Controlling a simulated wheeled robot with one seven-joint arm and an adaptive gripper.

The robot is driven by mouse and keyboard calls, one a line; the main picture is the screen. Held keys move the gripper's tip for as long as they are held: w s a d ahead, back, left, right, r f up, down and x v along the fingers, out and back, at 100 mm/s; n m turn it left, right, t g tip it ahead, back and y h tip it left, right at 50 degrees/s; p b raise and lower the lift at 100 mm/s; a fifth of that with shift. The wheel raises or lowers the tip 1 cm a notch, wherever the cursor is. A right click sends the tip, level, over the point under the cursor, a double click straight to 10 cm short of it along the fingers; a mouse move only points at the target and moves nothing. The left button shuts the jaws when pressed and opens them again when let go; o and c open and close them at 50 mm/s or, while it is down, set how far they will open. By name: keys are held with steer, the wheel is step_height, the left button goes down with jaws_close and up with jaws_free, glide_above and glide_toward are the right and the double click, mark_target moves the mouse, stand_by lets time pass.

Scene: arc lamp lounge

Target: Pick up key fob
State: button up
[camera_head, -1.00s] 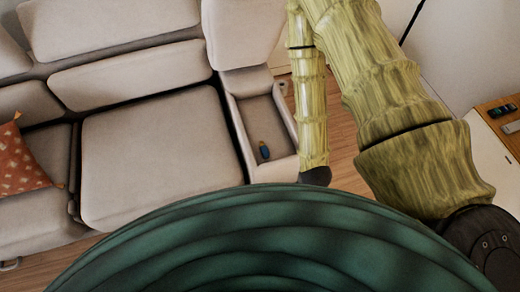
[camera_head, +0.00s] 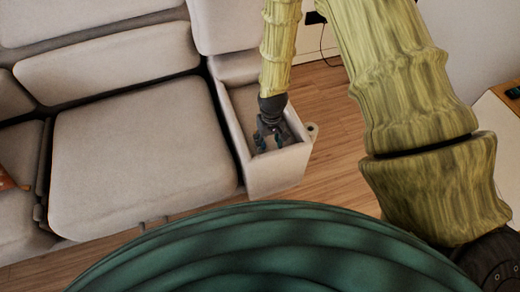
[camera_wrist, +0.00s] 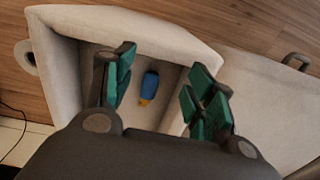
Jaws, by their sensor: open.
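A small blue object with a yellow-orange end, which I take to be the key fob (camera_wrist: 150,84), lies on the floor of the open compartment in the sofa's arm. In the wrist view it lies between my open fingers, nearer the left one, and nothing touches it. My gripper (camera_wrist: 162,82) is open and empty, above the compartment. In the head view my gripper (camera_head: 269,136) points down into the compartment, and the key fob cannot be made out there.
The compartment's padded walls (camera_head: 276,175) rise close around my gripper. The sofa seat (camera_head: 140,145) is to the left. Wooden floor (camera_head: 345,160) is clear to the right. A side table (camera_head: 500,108) with a dark item stands at the right edge.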

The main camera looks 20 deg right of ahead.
steer(key=w+b, duration=0.5)
steer(key=w, duration=0.3)
steer(key=shift+w+a+f+b, duration=0.1)
steer(key=shift+f+b, duration=0.15)
steer(key=shift+f, duration=1.4)
steer(key=shift+s+a+f+b, duration=0.1)
steer(key=shift+f+b, duration=0.15)
steer(key=shift+f, duration=1.45)
steer(key=shift+w+a+f+b, duration=0.1)
steer(key=shift+f+b, duration=0.15)
steer(key=shift+f, duration=1.4)
steer(key=c, duration=1.1)
